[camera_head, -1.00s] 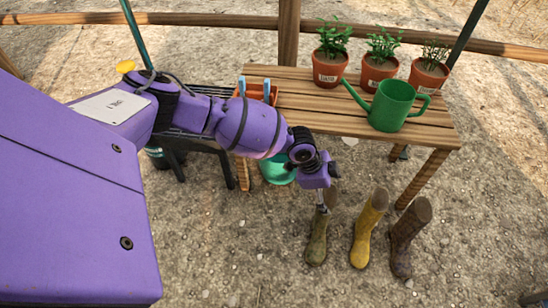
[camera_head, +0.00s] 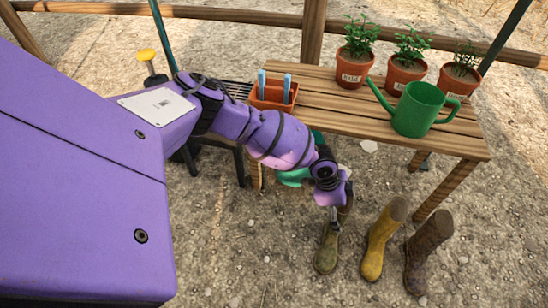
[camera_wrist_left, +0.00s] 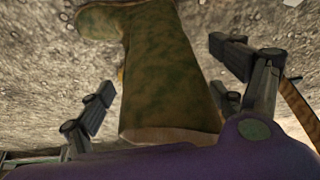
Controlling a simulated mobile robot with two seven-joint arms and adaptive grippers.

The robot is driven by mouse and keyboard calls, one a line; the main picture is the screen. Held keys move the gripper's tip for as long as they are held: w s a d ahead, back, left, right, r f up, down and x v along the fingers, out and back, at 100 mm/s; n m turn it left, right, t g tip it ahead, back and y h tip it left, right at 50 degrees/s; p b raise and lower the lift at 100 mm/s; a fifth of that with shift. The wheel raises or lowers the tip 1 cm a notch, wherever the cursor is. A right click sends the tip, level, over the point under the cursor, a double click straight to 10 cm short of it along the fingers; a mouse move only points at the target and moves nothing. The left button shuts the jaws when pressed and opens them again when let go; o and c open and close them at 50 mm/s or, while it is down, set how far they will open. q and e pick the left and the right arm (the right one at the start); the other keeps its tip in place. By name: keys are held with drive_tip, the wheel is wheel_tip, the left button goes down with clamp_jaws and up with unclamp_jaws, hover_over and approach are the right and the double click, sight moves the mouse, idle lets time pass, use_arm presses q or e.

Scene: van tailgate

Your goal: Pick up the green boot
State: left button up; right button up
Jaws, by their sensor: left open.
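The green boot (camera_head: 327,250) stands on the gravel, the leftmost of three boots in the head view. My left gripper (camera_head: 336,217) is at its upper shaft and hides part of it. In the left wrist view the green boot (camera_wrist_left: 165,75) fills the middle, its shaft between the two spread fingers of my left gripper (camera_wrist_left: 168,88). The fingers are open, with gaps visible on both sides of the shaft. My right gripper is not in view.
A yellow boot (camera_head: 380,245) and a brown boot (camera_head: 424,255) stand to the right. A wooden table (camera_head: 340,110) behind holds a green watering can (camera_head: 420,108), potted plants (camera_head: 408,65) and an orange planter (camera_head: 272,96). A teal item (camera_head: 292,177) is partly hidden behind my arm.

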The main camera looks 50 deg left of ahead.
use_arm(q)
drive_tip(key=shift+w+r, duration=0.1)
drive_tip(key=shift+w, duration=0.05)
drive_tip(key=shift+c, duration=0.5)
drive_tip(key=c, duration=1.8)
